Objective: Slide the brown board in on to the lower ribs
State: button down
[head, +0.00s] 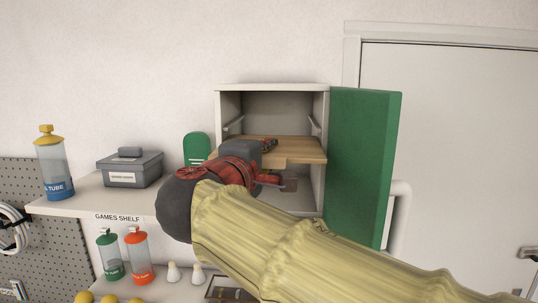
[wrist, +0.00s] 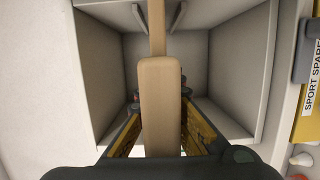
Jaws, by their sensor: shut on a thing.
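The brown board (head: 305,150) is held level at the front of the open white cabinet (head: 272,88). My gripper (head: 278,163) is shut on its near edge. In the wrist view the board (wrist: 158,85) shows edge-on between the fingers of my gripper (wrist: 159,112), its far part reaching into the cabinet. Ribs show on the left wall (head: 234,125) and right wall (head: 314,125), above the board in the head view. In the wrist view the board's far end lies between two ribs (wrist: 177,16). I cannot tell whether it rests on one. My arm hides the cabinet's lower left.
The green door (head: 362,165) stands open at the cabinet's right. A green rounded object (head: 196,147) and a grey box (head: 130,169) stand left on the shelf (head: 75,203). A yellow-capped tube (head: 53,165) stands farther left. The cabinet floor (head: 300,203) looks clear where visible.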

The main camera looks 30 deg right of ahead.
jog(key=w+d+f+b, duration=0.2)
jog(key=w+d+b, duration=0.2)
jog(key=w+d, duration=0.4)
jog(key=shift+w+f+b, duration=0.3)
jog(key=shift+w, duration=1.8)
jog(key=shift+d, duration=0.1)
jog(key=c, duration=1.9)
grip_release()
jog(key=shift+o, duration=1.4)
jog(key=shift+o, duration=1.1)
jog(key=shift+s, duration=0.1)
jog(key=s+d+b+v, duration=0.1)
jog(key=b+v, duration=0.2)
jog(key=v, duration=0.5)
jog(key=shift+s+b, duration=0.3)
jog(key=shift+s, duration=0.15)
